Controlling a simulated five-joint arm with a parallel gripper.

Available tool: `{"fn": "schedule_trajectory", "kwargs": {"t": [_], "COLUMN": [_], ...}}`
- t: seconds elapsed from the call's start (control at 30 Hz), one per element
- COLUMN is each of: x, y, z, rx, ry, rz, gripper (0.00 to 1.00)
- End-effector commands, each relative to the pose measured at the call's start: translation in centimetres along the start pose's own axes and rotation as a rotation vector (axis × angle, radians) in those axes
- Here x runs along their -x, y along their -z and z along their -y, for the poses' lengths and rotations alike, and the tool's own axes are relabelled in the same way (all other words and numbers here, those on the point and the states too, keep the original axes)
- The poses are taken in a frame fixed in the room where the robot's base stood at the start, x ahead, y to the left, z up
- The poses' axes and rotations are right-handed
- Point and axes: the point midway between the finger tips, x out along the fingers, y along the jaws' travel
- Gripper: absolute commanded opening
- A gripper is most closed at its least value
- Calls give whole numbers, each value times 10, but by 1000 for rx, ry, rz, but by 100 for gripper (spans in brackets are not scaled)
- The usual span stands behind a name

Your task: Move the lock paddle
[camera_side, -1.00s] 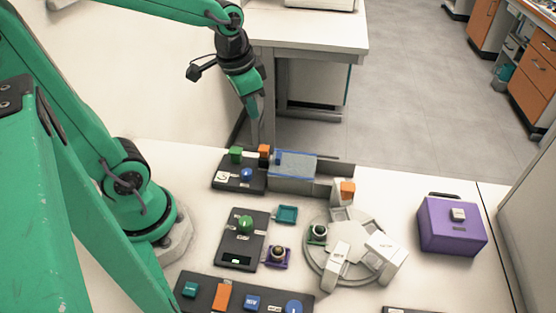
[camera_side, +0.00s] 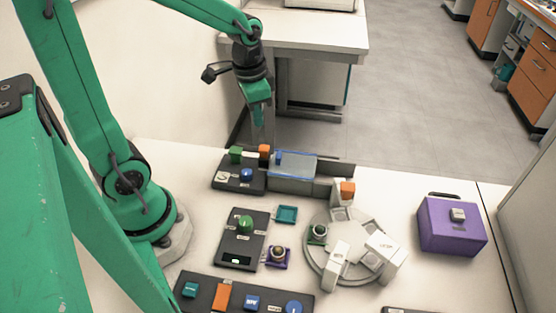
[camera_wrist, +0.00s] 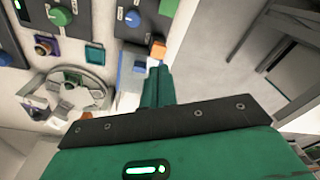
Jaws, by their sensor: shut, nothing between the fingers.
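A small blue tab (camera_side: 278,157) stands at the left end of the clear, blue-edged box (camera_side: 300,166) at the back of the table; it looks like the lock paddle, though no label can be read. In the wrist view the blue tab (camera_wrist: 139,66) lies just left of my fingertips. I cannot tell whether the fingers touch the tab.
A black panel (camera_side: 229,185) with green, orange and blue controls is left of the box. A round grey turntable (camera_side: 327,263) with upright blocks stands in front. A purple box (camera_side: 451,230) is at the right. The table's back edge runs close behind the clear box.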

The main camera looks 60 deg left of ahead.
Motion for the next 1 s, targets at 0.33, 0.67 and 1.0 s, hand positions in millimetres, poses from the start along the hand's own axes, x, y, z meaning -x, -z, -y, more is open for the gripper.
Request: {"fn": "schedule_trajectory", "kwargs": {"t": [0.33,0.67,1.0], "x": [-17,-48,-68], "y": [0,0,0], "z": [-1,-2,-3], "rx": [0,-1,0], "ry": [-2,-2,-1], "rz": [4,3,1], "gripper": [0,0,0]}}
